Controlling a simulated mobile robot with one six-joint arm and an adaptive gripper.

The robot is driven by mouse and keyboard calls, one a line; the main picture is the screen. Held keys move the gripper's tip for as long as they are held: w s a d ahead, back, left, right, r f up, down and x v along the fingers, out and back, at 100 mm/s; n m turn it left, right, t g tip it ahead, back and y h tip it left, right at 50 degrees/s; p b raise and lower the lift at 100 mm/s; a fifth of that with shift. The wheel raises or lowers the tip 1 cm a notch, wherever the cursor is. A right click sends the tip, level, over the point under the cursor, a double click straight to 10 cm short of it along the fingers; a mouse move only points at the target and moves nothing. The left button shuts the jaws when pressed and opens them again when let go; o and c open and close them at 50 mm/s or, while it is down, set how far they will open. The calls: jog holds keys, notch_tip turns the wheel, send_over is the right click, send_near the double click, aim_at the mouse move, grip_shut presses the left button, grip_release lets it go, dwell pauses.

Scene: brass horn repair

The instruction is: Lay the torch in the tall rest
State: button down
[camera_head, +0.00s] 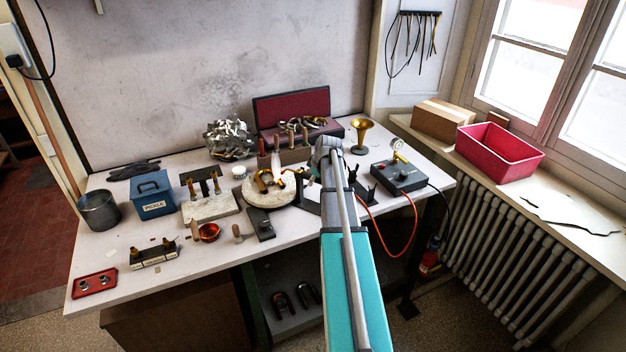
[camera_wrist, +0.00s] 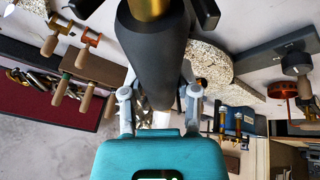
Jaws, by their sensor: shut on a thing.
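My gripper (camera_wrist: 160,112) is shut on the torch (camera_wrist: 155,50), a dark grey tapered body with a brass part at the top edge of the wrist view. In the head view the gripper is mostly hidden behind my arm, and the dark torch (camera_head: 299,178) shows only in part, left of the arm. A pale, flame-like glow lies over the round soldering board (camera_head: 285,197). Black upright supports stand just right of my arm, one farther back (camera_head: 352,174) and one nearer (camera_head: 371,191); I cannot tell surely which is the tall rest. The torch is apart from both.
A control box with a gauge (camera_head: 398,177) and red hose stands right of the supports. A brass bell (camera_head: 361,134) stands behind them. The front left tabletop has free room.

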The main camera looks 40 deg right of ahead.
jog(key=shift+c, duration=1.3)
grip_release()
jog(key=shift+o, duration=1.3)
jog(key=shift+r+p, duration=4)
